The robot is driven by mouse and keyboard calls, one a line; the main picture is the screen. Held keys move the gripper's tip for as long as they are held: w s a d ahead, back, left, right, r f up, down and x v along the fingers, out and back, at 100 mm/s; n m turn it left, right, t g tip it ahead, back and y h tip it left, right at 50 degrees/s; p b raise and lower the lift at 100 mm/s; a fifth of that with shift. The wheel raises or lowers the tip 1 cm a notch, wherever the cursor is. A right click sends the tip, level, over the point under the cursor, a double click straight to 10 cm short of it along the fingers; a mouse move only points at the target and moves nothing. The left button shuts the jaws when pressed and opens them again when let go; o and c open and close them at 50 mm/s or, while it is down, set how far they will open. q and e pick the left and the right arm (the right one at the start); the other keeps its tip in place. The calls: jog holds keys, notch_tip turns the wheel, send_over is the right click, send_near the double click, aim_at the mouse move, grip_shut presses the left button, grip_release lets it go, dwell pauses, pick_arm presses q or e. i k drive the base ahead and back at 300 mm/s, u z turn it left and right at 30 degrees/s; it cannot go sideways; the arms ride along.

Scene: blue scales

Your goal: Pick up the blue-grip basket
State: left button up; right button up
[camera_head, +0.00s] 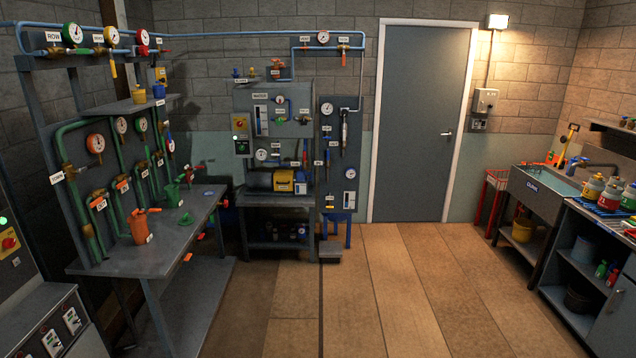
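I cannot clearly make out a basket with a blue grip. Neither of my grippers is in this view.
A workbench (180,236) with green pipes, gauges and an orange can (139,228) stands at the left. A pump panel (275,150) is at the back. A sink (546,186) and shelved counter (590,262) line the right. The middle wooden floor (400,290) is clear.

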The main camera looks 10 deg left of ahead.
aim_at(158, 90)
jog(key=z, duration=0.15)
jog(key=i, duration=2)
jog(key=u, duration=0.4)
jog(key=i, duration=1.9)
jog(key=u, duration=1.55)
jog(key=i, duration=1.2)
jog(key=u, duration=0.7)
